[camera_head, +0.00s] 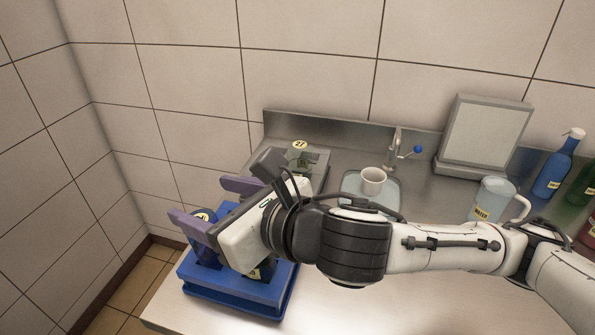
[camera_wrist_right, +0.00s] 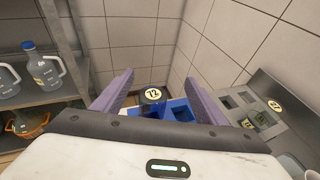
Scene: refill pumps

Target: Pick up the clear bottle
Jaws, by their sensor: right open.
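My right gripper (camera_head: 206,201) is open, its two purple fingers apart above the blue crate (camera_head: 262,291). It also shows in the wrist view (camera_wrist_right: 158,82). Between the fingers, in that view, a dark bottle top with a round numbered label (camera_wrist_right: 153,95) stands in the crate; it looks lower than the fingers and not gripped. A small see-through, greenish bottle (camera_wrist_right: 263,120) with a yellow label stands in the grey rack (camera_head: 322,158), to the right of the fingers. I cannot tell for certain which is the clear bottle. My arm and hand hide part of the crate. My left gripper is not in view.
Shelves with jugs (camera_wrist_right: 45,70) are at the left in the wrist view. Tiled walls bound the counter.

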